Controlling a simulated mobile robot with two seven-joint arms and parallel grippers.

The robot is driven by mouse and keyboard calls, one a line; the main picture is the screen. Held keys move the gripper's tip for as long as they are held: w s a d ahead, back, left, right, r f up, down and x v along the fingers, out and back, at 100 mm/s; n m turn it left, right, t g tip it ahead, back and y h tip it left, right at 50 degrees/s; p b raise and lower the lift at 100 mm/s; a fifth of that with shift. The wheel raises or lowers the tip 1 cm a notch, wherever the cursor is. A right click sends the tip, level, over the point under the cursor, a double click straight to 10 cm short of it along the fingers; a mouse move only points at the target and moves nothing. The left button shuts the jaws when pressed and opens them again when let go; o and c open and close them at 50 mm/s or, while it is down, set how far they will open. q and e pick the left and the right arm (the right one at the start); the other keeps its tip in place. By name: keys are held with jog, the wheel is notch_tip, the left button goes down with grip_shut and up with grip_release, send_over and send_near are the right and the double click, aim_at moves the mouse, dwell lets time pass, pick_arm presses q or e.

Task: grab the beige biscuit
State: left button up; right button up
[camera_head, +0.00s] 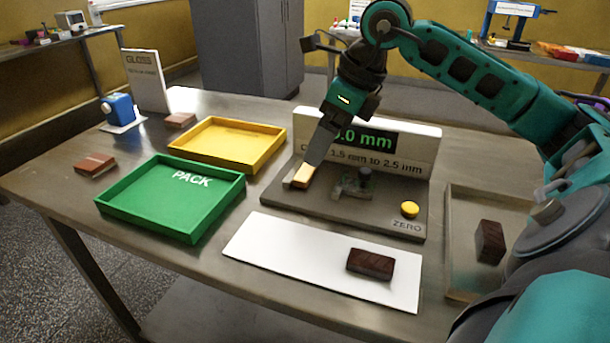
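A small beige biscuit (304,174) shows at the left end of the dark gauge base (385,219). My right gripper (302,178) reaches down to it from the arm that comes in from the right. Its fingertips are at the biscuit, and the near finger hides part of it. I cannot tell whether the fingers are closed on it or whether it rests on the base. My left gripper is not in view.
A display board reading "0.0 mm" (415,140) stands behind the base, with a yellow ZERO button (410,209) in front. A dark brown block (371,263) lies on a white mat (270,247). A green PACK tray (130,211), a yellow tray (262,167) and a right-hand tray (460,205) flank them.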

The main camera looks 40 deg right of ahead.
aim_at(311, 172)
jog(key=x, duration=0.6)
jog(key=shift+s+f+b, duration=0.2)
jog(key=shift+f+b, duration=0.2)
jog(key=c, duration=0.9)
